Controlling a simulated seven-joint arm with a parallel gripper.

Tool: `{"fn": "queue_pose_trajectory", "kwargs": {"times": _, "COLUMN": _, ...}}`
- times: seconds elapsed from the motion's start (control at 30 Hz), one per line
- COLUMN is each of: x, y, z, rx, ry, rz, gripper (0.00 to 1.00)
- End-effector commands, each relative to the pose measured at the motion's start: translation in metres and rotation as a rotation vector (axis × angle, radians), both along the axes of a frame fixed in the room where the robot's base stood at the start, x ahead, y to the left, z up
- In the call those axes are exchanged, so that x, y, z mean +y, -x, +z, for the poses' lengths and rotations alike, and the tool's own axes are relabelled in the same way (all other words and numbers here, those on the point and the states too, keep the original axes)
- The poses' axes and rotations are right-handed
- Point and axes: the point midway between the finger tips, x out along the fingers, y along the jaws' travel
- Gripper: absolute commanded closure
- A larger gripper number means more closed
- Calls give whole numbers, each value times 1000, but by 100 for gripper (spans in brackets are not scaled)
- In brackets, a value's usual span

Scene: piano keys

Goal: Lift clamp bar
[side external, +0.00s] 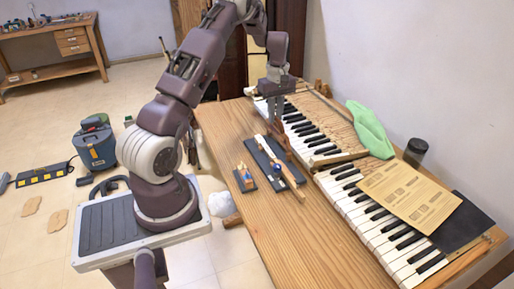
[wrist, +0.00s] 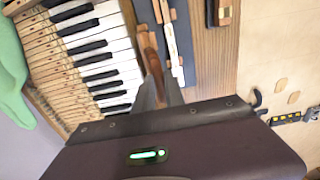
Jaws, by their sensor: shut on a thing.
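My gripper (side external: 275,127) reaches down over the table beside the keyboard. In the wrist view its grey fingers (wrist: 160,88) are shut on a reddish-brown wooden piece (wrist: 151,52). This piece also shows below the fingers in the side view (side external: 282,146); I cannot tell whether it is the clamp bar or touches the board. A long pale bar, white at one end and bare wood at the other (side external: 293,186), lies along a dark board (side external: 257,157) right beside it. A blue knob (side external: 277,168) sits on the bar. The bar also shows in the wrist view (wrist: 173,45).
A small dark block with a wooden piece (side external: 244,175) stands to the left. The piano keyboard (side external: 345,192) runs along the right, with a green cloth (side external: 370,128), a paper sheet (side external: 408,195) and a black cylinder (side external: 415,150). The table's front (side external: 290,245) is clear.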

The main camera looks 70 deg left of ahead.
Motion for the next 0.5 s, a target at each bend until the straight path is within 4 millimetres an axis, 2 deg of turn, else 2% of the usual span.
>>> {"fn": "queue_pose_trajectory", "kwargs": {"times": 0.5, "x": 0, "y": -24, "z": 1, "rx": -2, "ry": 0, "rz": 0, "gripper": 100}}
